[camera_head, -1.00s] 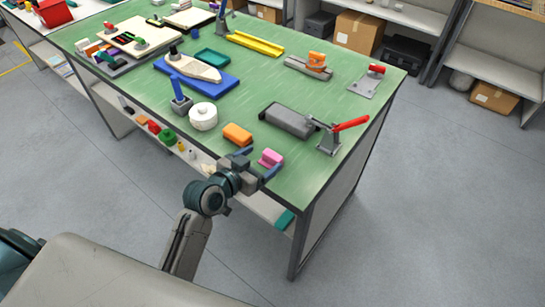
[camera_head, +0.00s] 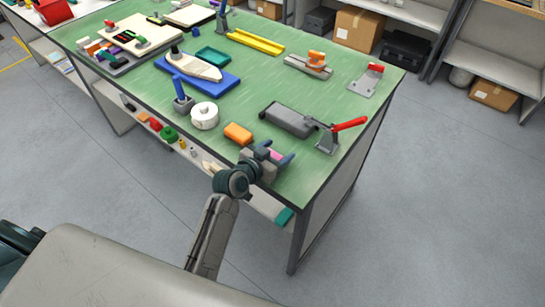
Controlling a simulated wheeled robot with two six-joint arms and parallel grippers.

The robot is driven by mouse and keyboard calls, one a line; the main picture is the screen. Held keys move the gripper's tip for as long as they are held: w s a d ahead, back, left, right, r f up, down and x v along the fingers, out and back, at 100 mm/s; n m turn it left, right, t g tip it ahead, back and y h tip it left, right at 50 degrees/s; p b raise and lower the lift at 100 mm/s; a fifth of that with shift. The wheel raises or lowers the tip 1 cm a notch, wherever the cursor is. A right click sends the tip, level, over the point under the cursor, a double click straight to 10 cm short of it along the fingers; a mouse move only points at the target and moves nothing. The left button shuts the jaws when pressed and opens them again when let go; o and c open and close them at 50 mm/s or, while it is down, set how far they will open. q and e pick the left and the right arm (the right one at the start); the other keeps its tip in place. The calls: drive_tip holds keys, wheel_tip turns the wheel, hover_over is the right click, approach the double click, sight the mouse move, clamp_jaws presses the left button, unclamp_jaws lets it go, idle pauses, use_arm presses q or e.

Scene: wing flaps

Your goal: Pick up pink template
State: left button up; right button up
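The pink template (camera_head: 276,155) is a small pink block on the near edge of the green table, by the right-hand corner. My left gripper (camera_head: 275,154) is over it, with one finger on each side. The gripper hides much of the block, and I cannot tell whether the fingers touch it. The fingers are apart. My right gripper is not in view.
An orange block (camera_head: 238,134) lies just left of the gripper, with a white round container (camera_head: 204,116) beyond. A grey box-shaped tool (camera_head: 288,121) and a red-handled clamp (camera_head: 335,132) stand behind. The green table top (camera_head: 315,170) is bare right of the gripper.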

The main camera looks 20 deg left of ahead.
use_arm(q)
drive_tip(key=c, duration=0.6)
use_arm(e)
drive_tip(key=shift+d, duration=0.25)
use_arm(q)
drive_tip(key=shift+r, duration=0.1)
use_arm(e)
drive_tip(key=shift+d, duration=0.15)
